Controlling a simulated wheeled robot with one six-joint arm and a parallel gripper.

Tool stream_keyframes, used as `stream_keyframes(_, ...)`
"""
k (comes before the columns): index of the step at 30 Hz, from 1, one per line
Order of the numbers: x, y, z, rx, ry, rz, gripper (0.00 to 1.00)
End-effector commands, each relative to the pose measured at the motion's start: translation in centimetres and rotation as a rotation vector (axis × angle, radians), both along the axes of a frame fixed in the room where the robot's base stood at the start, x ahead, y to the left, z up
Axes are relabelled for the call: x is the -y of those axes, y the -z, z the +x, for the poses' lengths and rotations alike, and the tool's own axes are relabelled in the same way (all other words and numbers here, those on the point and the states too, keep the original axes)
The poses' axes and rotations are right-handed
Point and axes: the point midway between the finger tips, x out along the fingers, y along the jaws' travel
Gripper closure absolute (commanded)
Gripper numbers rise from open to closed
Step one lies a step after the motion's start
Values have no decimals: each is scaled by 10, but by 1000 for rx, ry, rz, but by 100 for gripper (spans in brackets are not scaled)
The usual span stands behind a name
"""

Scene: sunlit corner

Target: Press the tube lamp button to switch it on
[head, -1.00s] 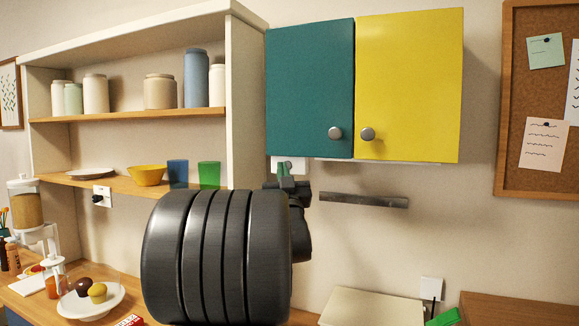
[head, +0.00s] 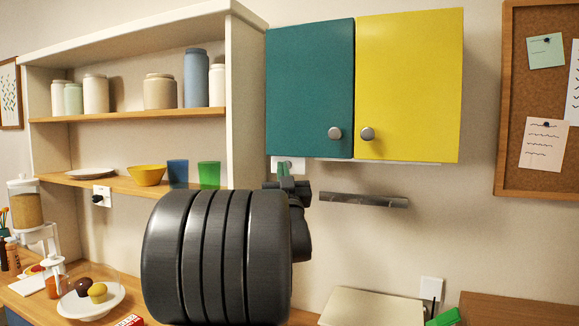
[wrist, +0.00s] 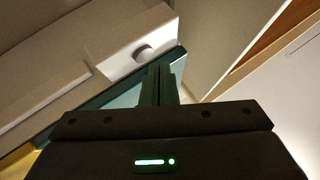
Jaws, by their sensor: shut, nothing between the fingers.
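The tube lamp (head: 400,162) is a pale strip under the teal and yellow wall cabinets. In the wrist view the lamp (wrist: 45,105) runs to the lower left from a white end box (wrist: 118,45). A round white button (wrist: 145,53) stands out from that box. My gripper (wrist: 160,68) is shut and empty, its fingertips just below and right of the button in the picture; I cannot tell if they touch. In the head view my gripper (head: 285,170) is in front of the white box (head: 297,164), and the button is mostly hidden there.
The teal cabinet (head: 310,90) and yellow cabinet (head: 410,80) hang just above my gripper. A dark bar (head: 363,200) is on the wall to the right. Open shelves (head: 130,113) with jars and cups stand left.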

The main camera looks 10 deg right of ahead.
Motion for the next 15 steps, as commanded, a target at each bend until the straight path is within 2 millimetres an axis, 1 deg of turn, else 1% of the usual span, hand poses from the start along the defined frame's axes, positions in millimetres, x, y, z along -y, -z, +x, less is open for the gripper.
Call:
stream_keyframes(8,5,1,7,0,1,0,100)
stream_keyframes(15,5,0,7,0,0,0,100)
